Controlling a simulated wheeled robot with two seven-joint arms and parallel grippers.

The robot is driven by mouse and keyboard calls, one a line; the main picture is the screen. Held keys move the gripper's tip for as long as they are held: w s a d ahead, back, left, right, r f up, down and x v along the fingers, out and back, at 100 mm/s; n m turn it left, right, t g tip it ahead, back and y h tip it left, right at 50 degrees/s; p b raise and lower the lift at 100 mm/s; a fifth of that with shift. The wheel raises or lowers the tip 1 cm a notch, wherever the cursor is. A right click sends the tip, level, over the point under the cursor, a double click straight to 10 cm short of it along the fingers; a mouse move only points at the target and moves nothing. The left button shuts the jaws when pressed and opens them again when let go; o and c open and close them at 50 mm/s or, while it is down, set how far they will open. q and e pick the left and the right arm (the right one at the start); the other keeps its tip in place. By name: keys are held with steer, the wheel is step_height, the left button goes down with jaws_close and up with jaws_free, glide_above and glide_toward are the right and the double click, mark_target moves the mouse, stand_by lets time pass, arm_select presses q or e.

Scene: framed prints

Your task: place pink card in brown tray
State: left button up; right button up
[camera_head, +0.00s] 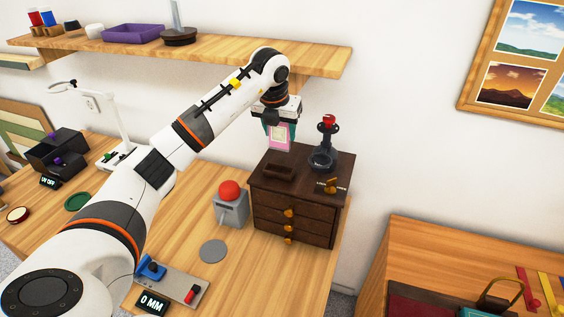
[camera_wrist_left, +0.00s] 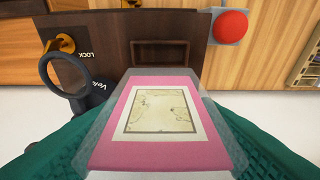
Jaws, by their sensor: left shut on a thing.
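My left gripper (camera_head: 279,125) is shut on the pink card (camera_head: 279,138) and holds it upright above the dark wooden drawer chest. In the left wrist view the pink card (camera_wrist_left: 165,118) fills the middle, with a cream picture on its face. The fingers' green pads lie on both sides of it. A small brown tray (camera_head: 279,172) sits on the chest top, below the card. The tray (camera_wrist_left: 160,53) also shows in the left wrist view, just beyond the card's edge. My right gripper is not in view.
The drawer chest (camera_head: 300,190) also bears a dark stand with a red top (camera_head: 326,140) and a lock label with a brass piece (camera_head: 331,186). A grey box with a red button (camera_head: 230,192) stands left of the chest. A shelf (camera_head: 320,62) runs behind the arm.

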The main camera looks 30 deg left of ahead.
mark_target(279, 143)
arm_select(q)
steer(key=f+p, duration=0.1)
steer(key=f, duration=0.3)
steer(key=shift+s, duration=0.2)
step_height(279, 143, down, 4)
steer(key=shift+f+p, duration=0.1)
steer(key=shift+p, duration=0.4)
steer(key=shift+f, duration=0.1)
steer(key=o, duration=1)
